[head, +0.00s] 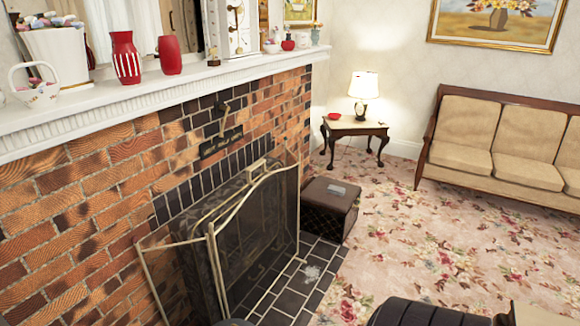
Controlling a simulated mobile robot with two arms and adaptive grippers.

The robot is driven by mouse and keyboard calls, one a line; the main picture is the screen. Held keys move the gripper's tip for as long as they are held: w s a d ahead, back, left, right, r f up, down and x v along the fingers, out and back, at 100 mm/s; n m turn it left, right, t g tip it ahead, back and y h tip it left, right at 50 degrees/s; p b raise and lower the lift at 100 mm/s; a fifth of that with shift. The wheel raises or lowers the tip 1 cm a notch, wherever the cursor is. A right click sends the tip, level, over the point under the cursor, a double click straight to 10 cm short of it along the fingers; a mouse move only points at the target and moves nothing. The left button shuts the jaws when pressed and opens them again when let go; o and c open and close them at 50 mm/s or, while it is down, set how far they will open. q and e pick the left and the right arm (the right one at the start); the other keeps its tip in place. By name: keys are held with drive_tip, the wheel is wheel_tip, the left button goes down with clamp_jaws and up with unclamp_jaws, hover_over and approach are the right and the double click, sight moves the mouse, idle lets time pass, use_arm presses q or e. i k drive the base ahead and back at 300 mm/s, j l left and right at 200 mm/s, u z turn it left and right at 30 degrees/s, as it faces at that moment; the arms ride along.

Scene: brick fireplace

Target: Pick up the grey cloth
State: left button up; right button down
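A small crumpled pale grey patch, which looks like the grey cloth (311,271), lies on the dark tiled hearth (290,300) to the right of the fire screen (262,225). It is small, and I cannot be sure of its material. A small flat grey-blue item (337,189) lies on top of the dark brown box (327,212) behind the hearth. Neither of my grippers shows clearly in the head view, so nothing is seen touching the grey patch.
The brick fireplace (75,215) and its mantel (130,97) with vases fill the left. A side table (354,127) with a lit lamp (363,90) and a sofa (500,140) stand at the back. Flowered carpet (430,240) is open on the right. A black ribbed shape is at the bottom edge.

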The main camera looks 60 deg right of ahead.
sight(335, 190)
drive_tip(key=z, duration=2.2)
drive_tip(key=i+l+z, duration=0.1)
drive_tip(key=i+z, duration=0.5)
drive_tip(key=i, duration=2.7)
drive_tip(key=i+l, duration=0.1)
drive_tip(key=i, duration=2.6)
drive_tip(key=j+u, duration=0.05)
drive_tip(key=j, duration=0.1)
